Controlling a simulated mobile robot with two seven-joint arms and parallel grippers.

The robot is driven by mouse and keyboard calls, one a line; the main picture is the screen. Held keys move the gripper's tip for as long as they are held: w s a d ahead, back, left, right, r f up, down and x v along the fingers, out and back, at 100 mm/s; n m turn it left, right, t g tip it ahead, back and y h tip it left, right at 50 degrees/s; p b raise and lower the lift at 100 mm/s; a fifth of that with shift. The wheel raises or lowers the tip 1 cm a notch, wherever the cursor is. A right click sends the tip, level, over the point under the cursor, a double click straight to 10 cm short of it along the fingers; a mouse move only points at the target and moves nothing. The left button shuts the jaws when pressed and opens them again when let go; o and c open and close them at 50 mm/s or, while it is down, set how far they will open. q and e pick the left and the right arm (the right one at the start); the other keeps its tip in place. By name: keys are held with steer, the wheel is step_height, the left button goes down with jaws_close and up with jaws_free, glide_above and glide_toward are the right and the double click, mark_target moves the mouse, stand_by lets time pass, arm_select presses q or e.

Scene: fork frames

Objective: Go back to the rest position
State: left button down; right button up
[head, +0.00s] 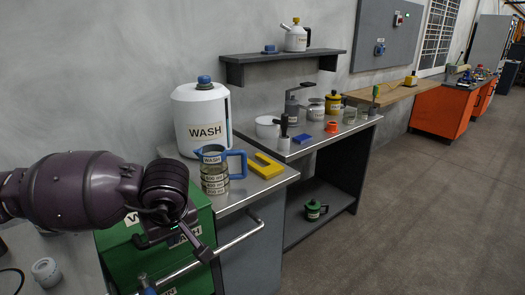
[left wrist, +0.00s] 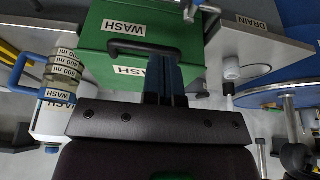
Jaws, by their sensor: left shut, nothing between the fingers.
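My left gripper (head: 204,252) hangs at the end of my dark purple arm, in front of a green WASH box (head: 118,247). Its fingers are shut and empty. In the left wrist view the closed fingers (left wrist: 166,75) appear in front of the green box (left wrist: 120,30) and its dark handle (left wrist: 143,47); whether they touch it I cannot tell. The arm hides part of the box in the head view. My right gripper is not in view.
A measuring jug (head: 215,178) with a blue handle, a white WASH tank (head: 199,120) and a yellow U-shaped piece (head: 266,166) stand close by on the bench. A metal rail (head: 235,240) runs along its front. The floor (head: 405,215) at right is clear.

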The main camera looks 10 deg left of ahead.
arm_select(q)
steer(key=d+r+n+h, duration=0.6)
steer(key=d+n+h, duration=0.3)
steer(key=d+h, duration=0.15)
steer(key=d+r+n+h, duration=0.6)
steer(key=d+n+h, duration=0.2)
steer(key=d+h, duration=0.3)
steer(key=w+a+f+n+t+y, duration=0.35)
steer(key=n+t, duration=0.35)
steer(key=n, duration=0.5)
steer(key=w+a+f+n+t+y, duration=0.2)
steer(key=w+a+f+n+t, duration=0.15)
steer(key=n+t, duration=0.6)
steer(key=s+a+f+n+g+y, duration=0.2)
steer(key=a+f+n+y, duration=0.2)
steer(key=f+n, duration=0.3)
steer(key=s+a+f+n+g+y, duration=0.1)
steer(key=s+a+f+n+y, duration=0.2)
steer(key=f+n, duration=0.45)
steer(key=s+a+f+n+g+y, duration=0.2)
steer(key=s+a+f+n+y, duration=0.1)
steer(key=s+f, duration=0.6)
steer(key=s+a+f+n+g+y, duration=0.3)
steer(key=s+a+f+n, duration=0.1)
steer(key=s+f, duration=0.5)
steer(key=s, duration=0.2)
steer(key=shift+s+a+n, duration=0.35)
steer(key=shift+s+n, duration=0.05)
